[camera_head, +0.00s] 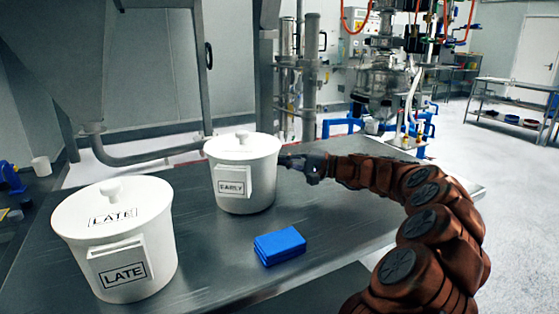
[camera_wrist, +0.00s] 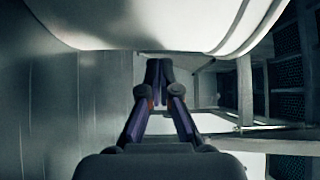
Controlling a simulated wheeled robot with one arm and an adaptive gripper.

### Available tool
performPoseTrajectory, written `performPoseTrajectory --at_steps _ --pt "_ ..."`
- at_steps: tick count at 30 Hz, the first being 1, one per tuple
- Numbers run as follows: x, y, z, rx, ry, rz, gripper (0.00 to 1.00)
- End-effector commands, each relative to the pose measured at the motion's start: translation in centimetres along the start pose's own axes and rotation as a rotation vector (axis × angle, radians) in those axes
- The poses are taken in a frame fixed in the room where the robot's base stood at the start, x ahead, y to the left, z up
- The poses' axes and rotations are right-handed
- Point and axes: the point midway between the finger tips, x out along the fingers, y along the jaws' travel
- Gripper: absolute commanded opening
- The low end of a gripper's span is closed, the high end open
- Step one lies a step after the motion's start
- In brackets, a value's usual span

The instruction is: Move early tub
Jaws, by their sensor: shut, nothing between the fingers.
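The early tub (camera_head: 243,203) is a white lidded tub with a knob and an "EARLY" label, upright towards the far side of the metal table. The late tub (camera_head: 112,240) is a larger-looking white lidded tub marked "LATE" on lid and side, at the near left. My gripper (camera_head: 286,160) is at the right side of the early tub, at about the height of its upper wall. In the wrist view my gripper's fingers (camera_wrist: 158,72) are together and empty. A white tub wall (camera_wrist: 150,25) fills the top there. I cannot tell whether the fingertips touch it.
A blue block or folded cloth (camera_head: 280,245) lies on the metal table (camera_head: 205,270) in front of the early tub. A large metal hopper and pipe stand behind at the left. The table's right part is clear beyond my arm.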

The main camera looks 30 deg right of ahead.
Motion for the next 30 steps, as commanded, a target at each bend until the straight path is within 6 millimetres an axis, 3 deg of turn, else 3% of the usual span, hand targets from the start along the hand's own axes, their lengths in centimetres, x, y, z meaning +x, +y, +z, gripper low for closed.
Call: performPoseTrajectory --at_steps 8,15,21,30 --pt "-1.4 -0.2 -2.8 -0.001 0.007 0.002 0.0" --pt "-6.5 -0.1 -2.6 -0.002 0.01 0.0 0.0" --pt "-9.5 0.0 -2.6 -0.002 0.009 0.001 0.0" --pt "-11.2 0.0 -2.5 -0.001 0.006 0.002 0.0"
